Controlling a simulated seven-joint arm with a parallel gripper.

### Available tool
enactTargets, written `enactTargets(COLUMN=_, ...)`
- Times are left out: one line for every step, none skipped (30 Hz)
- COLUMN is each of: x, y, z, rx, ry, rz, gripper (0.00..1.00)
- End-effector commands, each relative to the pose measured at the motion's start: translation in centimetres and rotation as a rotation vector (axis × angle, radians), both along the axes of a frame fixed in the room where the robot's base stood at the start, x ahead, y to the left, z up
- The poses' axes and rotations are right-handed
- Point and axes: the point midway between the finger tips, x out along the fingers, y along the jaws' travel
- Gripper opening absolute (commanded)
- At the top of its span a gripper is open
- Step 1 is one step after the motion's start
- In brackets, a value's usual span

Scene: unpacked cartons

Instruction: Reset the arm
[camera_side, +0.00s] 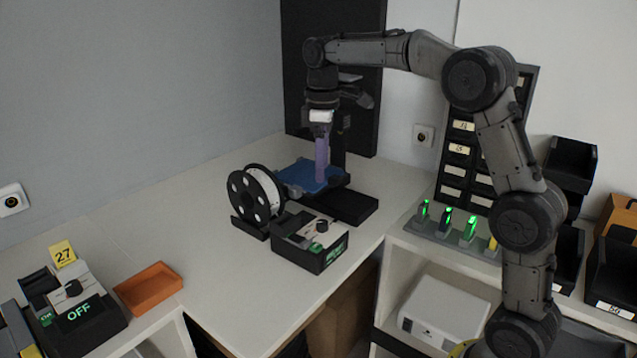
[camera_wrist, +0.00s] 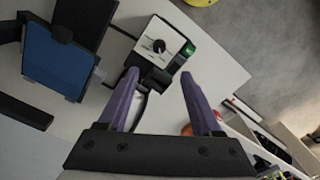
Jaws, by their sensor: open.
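My gripper (camera_side: 322,158) has purple fingers and hangs pointing down at the end of my raised arm, in front of the black panel and over the blue plate in the side view. In the wrist view my gripper (camera_wrist: 160,84) is open, its two purple fingers apart with nothing held between them. The blue plate (camera_side: 306,176) sits on a black machine base. It also shows at the upper left of the wrist view (camera_wrist: 58,65). I cannot tell from the side view how far the fingertips are above the plate.
A filament spool (camera_side: 250,200) stands left of the machine. A control box with a dial (camera_side: 312,240) is in front of it. An orange tray (camera_side: 149,289) and a box reading OFF (camera_side: 80,314) are at left. Several green-lit devices (camera_side: 446,219) stand at right.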

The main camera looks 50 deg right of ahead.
Motion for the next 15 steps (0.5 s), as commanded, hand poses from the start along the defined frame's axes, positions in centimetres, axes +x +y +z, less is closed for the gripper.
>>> enactTargets(x=-0.2, y=0.4, z=1.2, rx=-0.005, ry=-0.027, rz=0.007, gripper=0.66)
enactTargets(x=-0.4, y=0.6, z=2.0, rx=-0.008, ry=-0.044, rz=0.012, gripper=0.66)
enactTargets(x=-1.0, y=1.0, z=3.1, rx=-0.012, ry=-0.066, rz=0.019, gripper=0.66)
enactTargets(x=-1.7, y=1.4, z=4.0, rx=-0.015, ry=-0.082, rz=0.026, gripper=0.66)
enactTargets(x=-2.6, y=1.9, z=4.8, rx=-0.016, ry=-0.095, rz=0.032, gripper=0.66)
enactTargets(x=-4.0, y=2.5, z=5.8, rx=-0.019, ry=-0.114, rz=0.043, gripper=0.66)
enactTargets(x=-5.1, y=3.0, z=6.4, rx=-0.021, ry=-0.13, rz=0.048, gripper=0.66)
enactTargets(x=-6.2, y=3.4, z=7.0, rx=-0.023, ry=-0.148, rz=0.05, gripper=0.66)
enactTargets(x=-7.8, y=4.0, z=7.5, rx=-0.024, ry=-0.169, rz=0.047, gripper=0.66)
enactTargets(x=-8.9, y=4.5, z=7.8, rx=-0.024, ry=-0.187, rz=0.042, gripper=0.66)
enactTargets(x=-10.1, y=4.8, z=8.0, rx=-0.025, ry=-0.204, rz=0.036, gripper=0.66)
enactTargets(x=-11.6, y=5.3, z=8.1, rx=-0.023, ry=-0.226, rz=0.022, gripper=0.66)
enactTargets(x=-12.8, y=5.7, z=8.1, rx=-0.022, ry=-0.243, rz=0.012, gripper=0.66)
enactTargets(x=-13.9, y=6.0, z=8.0, rx=-0.02, ry=-0.261, rz=-0.001, gripper=0.66)
enactTargets(x=-15.5, y=6.4, z=7.8, rx=-0.016, ry=-0.283, rz=-0.02, gripper=0.66)
